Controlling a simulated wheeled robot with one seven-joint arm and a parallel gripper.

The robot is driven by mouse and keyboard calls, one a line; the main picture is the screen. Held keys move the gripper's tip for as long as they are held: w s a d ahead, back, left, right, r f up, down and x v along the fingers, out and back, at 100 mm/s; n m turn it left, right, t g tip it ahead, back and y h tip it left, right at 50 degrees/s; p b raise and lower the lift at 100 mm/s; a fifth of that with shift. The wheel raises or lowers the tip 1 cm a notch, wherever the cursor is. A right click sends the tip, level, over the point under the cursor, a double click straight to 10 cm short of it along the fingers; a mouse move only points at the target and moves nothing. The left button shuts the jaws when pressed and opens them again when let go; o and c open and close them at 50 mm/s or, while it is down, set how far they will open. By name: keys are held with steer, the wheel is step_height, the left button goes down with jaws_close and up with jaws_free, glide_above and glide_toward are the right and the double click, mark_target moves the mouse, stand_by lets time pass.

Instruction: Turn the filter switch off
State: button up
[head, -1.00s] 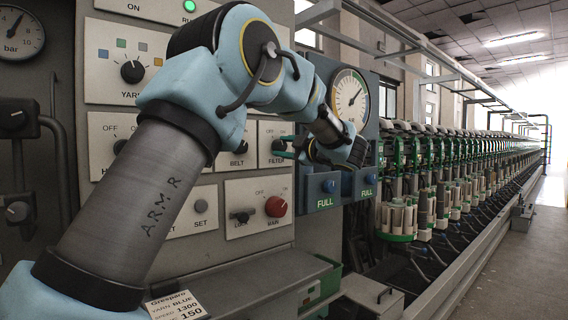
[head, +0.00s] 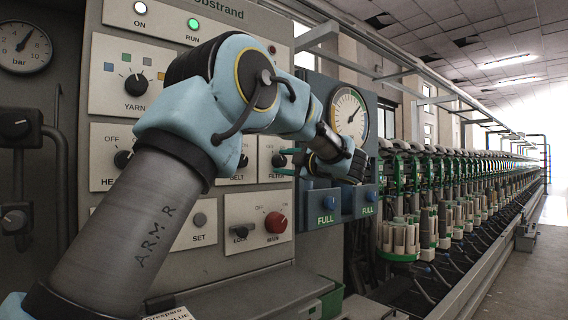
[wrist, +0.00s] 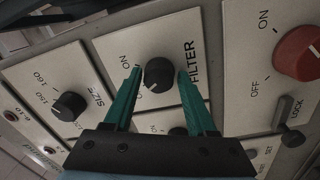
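The filter switch is a round black knob (wrist: 158,74) on a pale plate lettered FILTER, with ON and OFF marks beside it. It also shows small in the head view (head: 278,160), partly behind the fingers. My gripper (wrist: 159,72) is open, with one green finger on each side of the knob. A narrow gap seems to show between each fingertip and the knob; contact is too fine to tell. A small pale mark shows on the knob's lower left in the wrist view. I cannot tell for sure which setting it points to.
The SIZE knob (wrist: 69,106) sits on the neighbouring plate. The red MAIN knob (head: 276,222) and LOCK switch (head: 240,232) are below. Blue FULL buttons (head: 328,202) stick out right of the panel. A gauge (head: 349,115) stands behind my wrist.

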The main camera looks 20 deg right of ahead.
steer(key=shift+o, duration=1.3)
steer(key=b+v, duration=0.2)
steer(key=v, duration=0.8)
steer(key=shift+s, duration=0.4)
steer(key=shift+d, duration=0.1)
